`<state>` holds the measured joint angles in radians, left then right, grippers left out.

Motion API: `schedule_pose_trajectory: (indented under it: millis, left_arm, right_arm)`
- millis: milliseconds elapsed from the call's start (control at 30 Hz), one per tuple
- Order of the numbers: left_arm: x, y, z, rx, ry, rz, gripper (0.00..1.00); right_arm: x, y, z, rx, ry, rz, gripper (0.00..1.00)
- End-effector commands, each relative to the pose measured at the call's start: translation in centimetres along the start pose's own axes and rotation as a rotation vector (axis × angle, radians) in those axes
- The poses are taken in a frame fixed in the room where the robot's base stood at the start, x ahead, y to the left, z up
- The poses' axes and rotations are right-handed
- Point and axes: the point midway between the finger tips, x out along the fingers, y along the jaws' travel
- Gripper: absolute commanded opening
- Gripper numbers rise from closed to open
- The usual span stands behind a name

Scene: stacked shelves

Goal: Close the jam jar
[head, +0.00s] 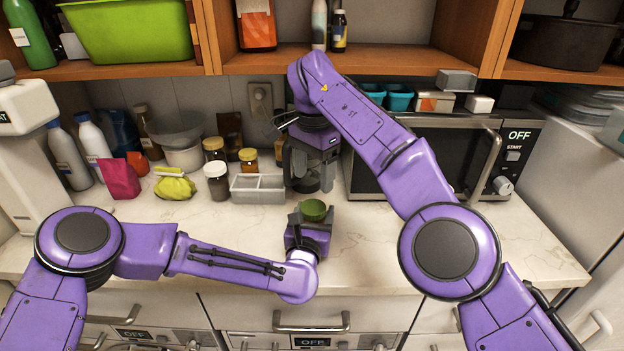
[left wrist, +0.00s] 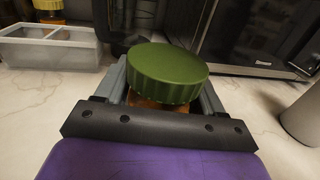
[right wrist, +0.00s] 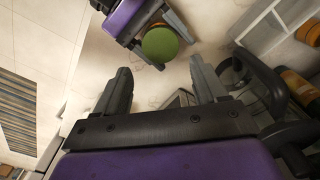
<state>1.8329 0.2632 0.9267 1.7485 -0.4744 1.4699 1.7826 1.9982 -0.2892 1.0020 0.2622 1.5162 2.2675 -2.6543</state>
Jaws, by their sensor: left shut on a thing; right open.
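A green ribbed lid (head: 313,209) sits on top of the jam jar, and it also shows in the left wrist view (left wrist: 167,72). Only a small brownish part of the jar (left wrist: 147,101) shows below the lid. I cannot tell whether the lid is tight. My left gripper (head: 308,226) is shut on the jar, above the counter's front part. My right gripper (head: 308,182) points down behind the jar in the head view. Its open, empty fingers show in the right wrist view (right wrist: 162,82), with the lid (right wrist: 160,44) beyond them, apart from both.
A grey divided tray (head: 258,190) and several small jars (head: 217,180) stand left of my right gripper. A microwave (head: 450,170) stands behind to the right. A shelf (head: 400,60) runs above. The marble counter (head: 400,250) is clear at the front right.

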Motion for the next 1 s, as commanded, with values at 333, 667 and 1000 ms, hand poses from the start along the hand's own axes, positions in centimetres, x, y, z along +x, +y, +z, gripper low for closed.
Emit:
schedule_pose_trajectory:
  millis: [333, 667, 1000]
  left_arm:
    - [-0.1, -0.1, -0.2, 0.001, 0.003, -0.003, 0.00]
    - [-0.1, -0.1, -0.2, 0.000, 0.003, -0.003, 0.00]
    - [-0.1, -0.1, -0.2, 0.000, 0.003, -0.003, 0.00]
  right_arm:
    - [0.8, 0.0, -0.2, 0.000, 0.002, 0.005, 0.71]
    - [5.8, 0.1, 0.0, -0.001, -0.001, 0.001, 0.71]
    - [8.1, 0.0, 0.0, 0.000, 0.001, -0.001, 0.71]
